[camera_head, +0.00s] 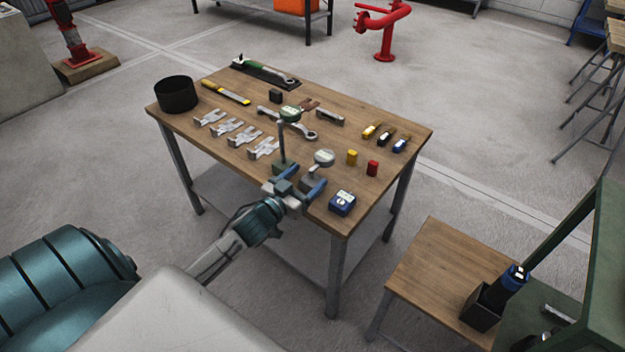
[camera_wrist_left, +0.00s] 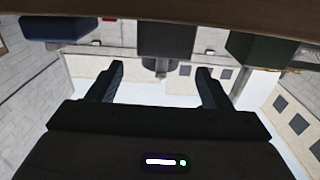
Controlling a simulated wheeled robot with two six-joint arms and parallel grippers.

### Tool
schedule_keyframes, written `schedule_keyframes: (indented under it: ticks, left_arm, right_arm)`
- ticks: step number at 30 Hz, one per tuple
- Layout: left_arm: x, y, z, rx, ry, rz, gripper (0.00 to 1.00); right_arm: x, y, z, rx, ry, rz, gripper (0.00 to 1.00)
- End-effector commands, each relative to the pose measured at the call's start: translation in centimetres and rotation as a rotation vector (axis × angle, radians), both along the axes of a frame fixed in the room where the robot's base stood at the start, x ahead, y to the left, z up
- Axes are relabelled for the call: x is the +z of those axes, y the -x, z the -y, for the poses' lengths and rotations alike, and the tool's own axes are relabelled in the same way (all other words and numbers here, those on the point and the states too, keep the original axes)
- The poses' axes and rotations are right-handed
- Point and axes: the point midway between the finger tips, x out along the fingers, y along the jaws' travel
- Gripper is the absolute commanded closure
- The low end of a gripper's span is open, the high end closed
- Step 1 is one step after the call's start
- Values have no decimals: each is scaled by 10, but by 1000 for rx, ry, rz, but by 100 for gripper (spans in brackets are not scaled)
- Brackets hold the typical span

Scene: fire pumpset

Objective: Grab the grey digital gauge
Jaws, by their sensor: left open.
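The left wrist view looks upside down. My right gripper is out of view.
A blue box-shaped device (camera_head: 342,203) sits right of the gripper, near the table edge. A yellow cylinder (camera_head: 352,157) and a red cylinder (camera_head: 372,168) stand behind it. Metal brackets (camera_head: 228,129), wrenches and a black pot (camera_head: 177,94) occupy the left and back.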

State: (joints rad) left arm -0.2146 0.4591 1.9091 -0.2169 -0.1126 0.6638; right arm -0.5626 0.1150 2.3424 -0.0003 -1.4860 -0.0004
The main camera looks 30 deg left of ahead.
Motion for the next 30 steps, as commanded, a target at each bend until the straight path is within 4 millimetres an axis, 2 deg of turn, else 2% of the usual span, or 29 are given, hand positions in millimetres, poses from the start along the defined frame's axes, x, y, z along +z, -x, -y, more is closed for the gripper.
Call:
schedule_keyframes:
  ticks: [10, 14, 19, 28, 29, 30]
  left_arm:
    - [-1, -18, 0, 1, 2, 1, 27]
    - [-2, -31, 1, 0, 1, 1, 27]
    - [-1, -48, 2, 3, 2, 1, 27]
    - [0, -52, 2, 2, 0, -1, 27]
    - [0, -52, 2, 2, 0, -1, 29]
    - [0, -52, 2, 2, 0, -1, 37]
  right_arm:
    - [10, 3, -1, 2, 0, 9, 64]
    - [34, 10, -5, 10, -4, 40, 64]
    - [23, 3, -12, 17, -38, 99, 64]
    - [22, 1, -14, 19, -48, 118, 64]
    - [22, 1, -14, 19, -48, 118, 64]
    - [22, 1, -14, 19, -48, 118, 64]
